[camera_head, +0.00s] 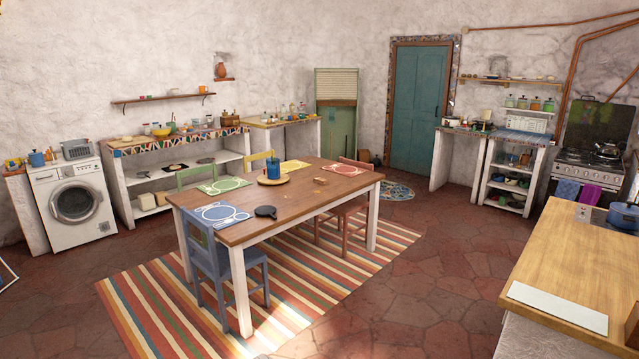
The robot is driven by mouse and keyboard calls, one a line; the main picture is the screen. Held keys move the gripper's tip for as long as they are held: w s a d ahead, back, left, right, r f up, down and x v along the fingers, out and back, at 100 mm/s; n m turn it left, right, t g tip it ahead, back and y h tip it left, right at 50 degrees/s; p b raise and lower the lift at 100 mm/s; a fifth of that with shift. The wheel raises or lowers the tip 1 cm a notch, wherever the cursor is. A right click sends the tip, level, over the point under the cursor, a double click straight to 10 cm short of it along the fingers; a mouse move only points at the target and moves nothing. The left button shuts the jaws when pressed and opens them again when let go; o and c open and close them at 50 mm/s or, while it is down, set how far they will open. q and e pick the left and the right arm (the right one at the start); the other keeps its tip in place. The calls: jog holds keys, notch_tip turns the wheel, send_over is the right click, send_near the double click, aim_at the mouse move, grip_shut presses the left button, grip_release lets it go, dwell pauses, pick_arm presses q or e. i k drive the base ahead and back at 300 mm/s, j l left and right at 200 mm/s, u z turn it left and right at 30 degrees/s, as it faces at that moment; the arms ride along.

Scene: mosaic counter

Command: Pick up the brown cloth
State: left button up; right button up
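I cannot clearly make out a brown cloth in the head view. A small flat brown item (320,181) lies on the wooden dining table (290,208), too small to identify. A dark flat item (175,168) lies on the shelf under the mosaic-edged counter (180,139) at the back left, also too small to tell. Two cloths hang on the front of the stove, one blue (566,192) and one purple (591,194). Neither of my grippers is in view.
Chairs, including a blue one (210,262), surround the table on a striped rug (150,295). A washing machine (75,205) stands at the left. A wooden-topped counter (575,262) fills the right foreground. The tiled floor (430,270) between table and counter is clear.

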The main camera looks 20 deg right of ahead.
aim_at(318, 180)
jog(key=z, duration=0.55)
jog(key=i, duration=1.8)
jog(key=i+l+z, duration=0.1)
jog(key=i+z, duration=0.25)
jog(key=i, duration=0.3)
jog(key=i+z, duration=0.35)
jog(key=i, duration=0.3)
jog(key=i+j+z, duration=0.35)
jog(key=i, duration=0.3)
jog(key=i+l, duration=0.15)
jog(key=i, duration=0.75)
jog(key=i+j+u, duration=0.1)
jog(key=i+u, duration=0.5)
jog(key=u, duration=0.25)
jog(key=i+u, duration=1.15)
jog(key=u, duration=0.2)
